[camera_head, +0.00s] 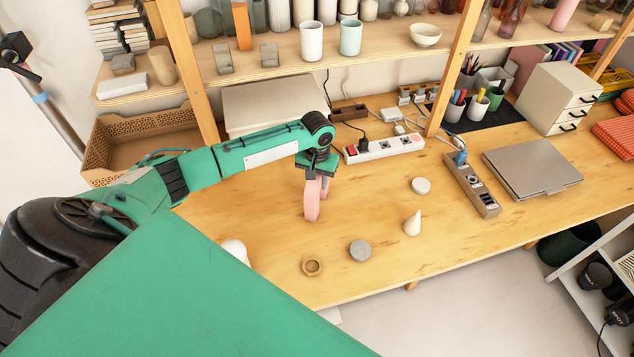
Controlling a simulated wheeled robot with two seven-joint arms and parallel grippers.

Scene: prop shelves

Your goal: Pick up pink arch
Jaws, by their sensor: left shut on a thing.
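The pink arch (312,206) is in the middle of the head view, above or on the wooden table. My left gripper (319,179) points down and is shut on its upper part. The arch hangs upright below the fingers; I cannot tell whether its lower end touches the table. The gripper hides part of the arch's top. My right gripper is not in view.
On the table (380,255) stand a white cone (412,222), a grey disc (360,250), a white disc (421,186) and a wooden ring (312,266). Power strips (384,148) and a laptop (531,169) lie behind and right. Shelves (370,40) rise behind.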

